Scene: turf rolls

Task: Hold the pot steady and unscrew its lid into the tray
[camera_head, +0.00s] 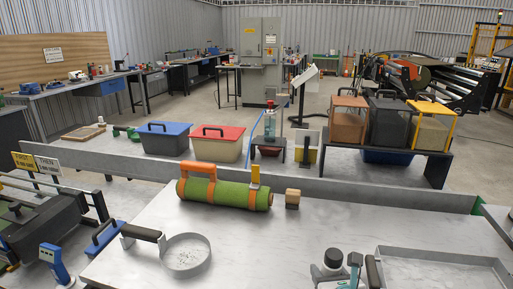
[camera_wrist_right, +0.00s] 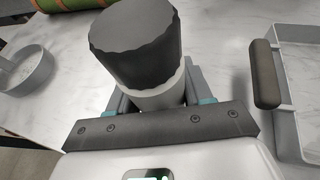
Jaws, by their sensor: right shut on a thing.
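The pot has a dark ribbed lid (camera_wrist_right: 135,45) with a pale band under it and a grey body (camera_wrist_right: 160,100) below, and looks upright in the right wrist view. In the head view its dark lid (camera_head: 333,257) shows small near the bottom edge. My right gripper (camera_head: 337,272) is shut on the pot's body below the lid, one finger on each side. The lid sits on the pot. The tray (camera_head: 440,254) is a shallow grey one at the lower right; its rim also shows in the right wrist view (camera_wrist_right: 290,30). My left gripper is not in view.
A dark handle (camera_head: 373,271) stands at the tray's left edge. A round grey pan (camera_head: 187,252) lies to the left on the pale worktop. A green turf roll (camera_head: 225,193) with orange straps lies behind. The worktop between them is clear.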

